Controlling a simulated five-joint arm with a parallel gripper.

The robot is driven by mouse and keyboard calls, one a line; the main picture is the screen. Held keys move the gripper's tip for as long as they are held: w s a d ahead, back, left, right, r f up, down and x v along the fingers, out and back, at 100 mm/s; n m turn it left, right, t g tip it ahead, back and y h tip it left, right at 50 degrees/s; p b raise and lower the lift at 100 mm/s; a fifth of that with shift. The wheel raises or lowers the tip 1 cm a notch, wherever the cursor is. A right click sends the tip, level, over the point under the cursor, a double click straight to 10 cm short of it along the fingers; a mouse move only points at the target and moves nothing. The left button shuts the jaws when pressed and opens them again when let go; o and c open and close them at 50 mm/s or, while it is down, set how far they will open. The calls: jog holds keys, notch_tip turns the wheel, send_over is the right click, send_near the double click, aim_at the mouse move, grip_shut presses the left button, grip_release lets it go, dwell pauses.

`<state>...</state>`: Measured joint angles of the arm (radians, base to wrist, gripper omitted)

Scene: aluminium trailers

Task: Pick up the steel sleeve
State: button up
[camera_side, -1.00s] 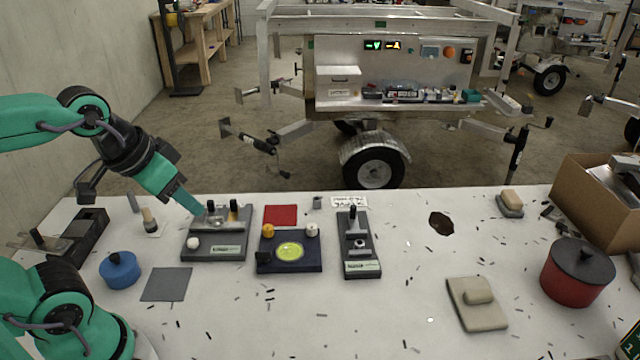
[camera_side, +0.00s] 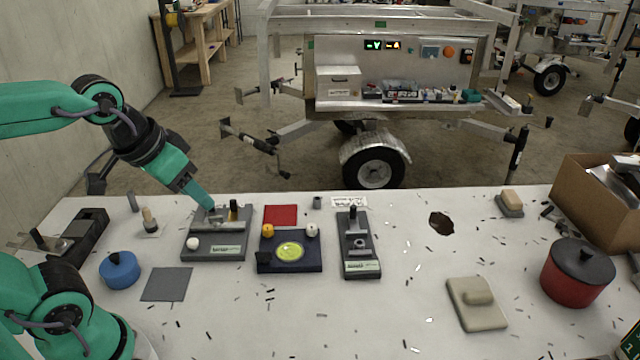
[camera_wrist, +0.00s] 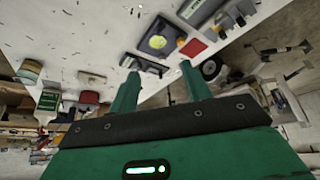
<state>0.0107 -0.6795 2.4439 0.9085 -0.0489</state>
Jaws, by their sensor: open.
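A short grey hollow cylinder, which looks like the steel sleeve (camera_side: 317,202), stands upright on the white table behind the dark blue block, beside a white label card. A similar grey ring (camera_side: 360,243) sits on the right-hand grey fixture, so I cannot be sure which is the sleeve. My gripper (camera_side: 209,206) is over the back of the left-hand grey fixture (camera_side: 232,250), left of both. In the wrist view my gripper (camera_wrist: 160,84) has its two green fingers apart with nothing held between them. Its tips partly hide the fixture's back in the side view.
The dark blue block (camera_side: 268,260) with a yellow disc and the right-hand fixture (camera_side: 358,268) stand close together. A red square (camera_side: 280,215) lies behind the block. A blue pot (camera_side: 119,270), red pot (camera_side: 577,280) and cardboard box (camera_side: 595,195) stand farther out. Dark bits litter the table.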

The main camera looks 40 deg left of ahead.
jog(key=w+d+r+n+g, duration=0.1)
jog(key=w+d+n, duration=0.1)
jog(key=w, duration=0.7)
jog(key=n+g, duration=0.4)
jog(key=n, duration=0.2)
send_over(360, 242)
jog(key=f, duration=1.6)
jog(key=shift+s+a+f, duration=0.15)
jog(key=shift+a+f, duration=0.15)
jog(key=shift+f, duration=0.05)
jog(key=shift+w+d+f+n, duration=0.2)
jog(key=shift+f+n, duration=0.1)
jog(key=shift+f, duration=1.5)
jog(key=shift+s+f, duration=0.1)
jog(key=shift+f, duration=2.5)
